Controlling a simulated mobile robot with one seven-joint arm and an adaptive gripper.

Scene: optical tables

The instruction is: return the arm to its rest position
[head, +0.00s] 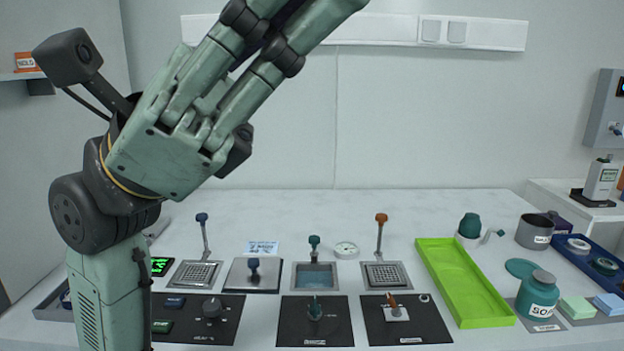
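My arm rises at the left of the head view, green with dark joints, bent at the wrist. My gripper (270,50) is high above the bench, pointing up and to the right. Two long green fingers run side by side, and their ends reach the top edge of the picture or pass out of it. No object shows in the visible part of the gripper, but the fingertips are not fully in view, so I cannot tell whether it is open or shut. The gripper touches nothing on the bench.
The white bench (390,215) below holds black control panels (316,338), upright levers (381,232) and an empty lime-green tray (446,284). A teal jar (537,296), a grey pot (535,232) and a blue tray (566,252) stand at right. The air right of my gripper is clear.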

